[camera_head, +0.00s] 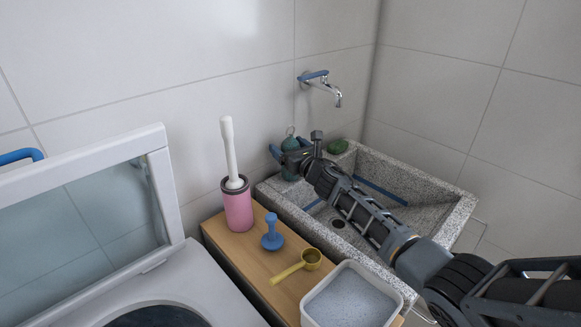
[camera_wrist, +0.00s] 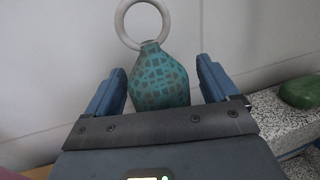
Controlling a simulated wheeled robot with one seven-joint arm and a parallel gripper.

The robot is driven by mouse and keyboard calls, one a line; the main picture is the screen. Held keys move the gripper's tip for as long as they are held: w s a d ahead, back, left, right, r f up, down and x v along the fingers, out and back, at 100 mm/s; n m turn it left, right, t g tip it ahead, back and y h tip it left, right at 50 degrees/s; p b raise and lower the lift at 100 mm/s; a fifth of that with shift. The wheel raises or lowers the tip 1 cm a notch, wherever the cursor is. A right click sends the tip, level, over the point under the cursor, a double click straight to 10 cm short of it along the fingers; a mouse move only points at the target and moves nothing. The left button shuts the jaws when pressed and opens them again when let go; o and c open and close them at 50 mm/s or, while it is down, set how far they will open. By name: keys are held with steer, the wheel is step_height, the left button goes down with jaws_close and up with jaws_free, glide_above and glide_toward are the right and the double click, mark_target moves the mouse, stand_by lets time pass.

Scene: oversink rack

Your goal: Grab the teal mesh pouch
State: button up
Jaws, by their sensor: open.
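The teal mesh pouch (camera_wrist: 159,80) has a dark patterned surface and a pale ring (camera_wrist: 143,18) at its top. In the wrist view it lies between the two blue fingers of my gripper (camera_wrist: 160,88), with a gap on each side. In the head view the pouch (camera_head: 290,144) is by the wall at the back left corner of the sink, partly hidden by my gripper (camera_head: 290,158). My gripper is open around it, and neither finger clearly touches it. The lower end of the pouch is hidden behind the gripper body in the wrist view.
A granite sink (camera_head: 440,190) lies under my arm, with a green soap (camera_head: 337,146) on its back rim. A tap (camera_head: 322,87) juts from the wall above. A wooden board (camera_head: 262,262) holds a pink brush holder (camera_head: 237,207), blue stamper (camera_head: 271,234), yellow scoop (camera_head: 290,270) and powder tub (camera_head: 350,300).

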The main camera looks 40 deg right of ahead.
steer(key=shift+w, duration=0.2)
steer(key=shift+c, duration=0.2)
steer(key=c, duration=1.4)
